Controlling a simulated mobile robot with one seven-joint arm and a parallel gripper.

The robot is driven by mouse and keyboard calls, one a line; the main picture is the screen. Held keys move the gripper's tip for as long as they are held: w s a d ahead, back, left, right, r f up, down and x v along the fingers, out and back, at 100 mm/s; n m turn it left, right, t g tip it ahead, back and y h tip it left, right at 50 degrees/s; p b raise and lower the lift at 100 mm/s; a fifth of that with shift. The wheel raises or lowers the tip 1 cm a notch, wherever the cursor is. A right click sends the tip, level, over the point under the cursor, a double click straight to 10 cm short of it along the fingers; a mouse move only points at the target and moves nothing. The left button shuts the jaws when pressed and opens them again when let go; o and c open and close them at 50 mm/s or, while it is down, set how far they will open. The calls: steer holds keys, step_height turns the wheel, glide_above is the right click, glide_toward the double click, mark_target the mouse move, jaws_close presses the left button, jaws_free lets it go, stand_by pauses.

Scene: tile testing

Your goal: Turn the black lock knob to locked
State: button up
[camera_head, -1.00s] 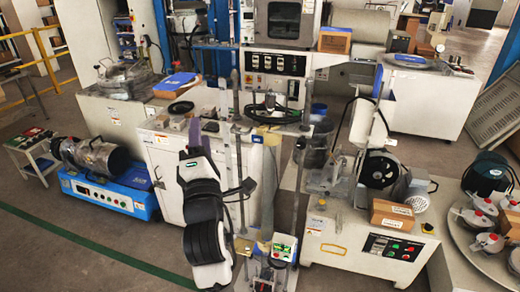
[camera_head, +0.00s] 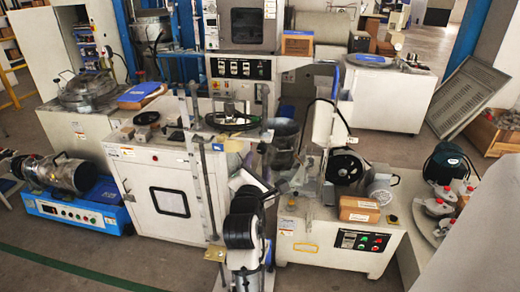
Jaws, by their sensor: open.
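A white cabinet (camera_head: 150,227) with a windowed front door stands left of centre. A small dark fitting (camera_head: 126,186) shows at the left edge of its door; it is too small to tell whether it is the black lock knob or which way it is turned. My black-and-white arm (camera_head: 241,230) rises at the bottom centre, to the right of the cabinet and apart from that fitting. I cannot make out my gripper's fingers; the end of the arm is not distinguishable from the machinery behind it.
A blue-based machine (camera_head: 75,210) sits on the floor left of the cabinet. A white machine (camera_head: 310,250) with a brown box (camera_head: 359,209) on top stands to the right. Open floor (camera_head: 165,258) lies in front of the cabinet.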

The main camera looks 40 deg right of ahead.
mark_target(261, 151)
steer(key=p+x, duration=0.1)
steer(key=x, duration=0.5)
steer(key=shift+w+d, duration=0.1)
steer(key=shift+w, duration=0.05)
steer(key=c, duration=1)
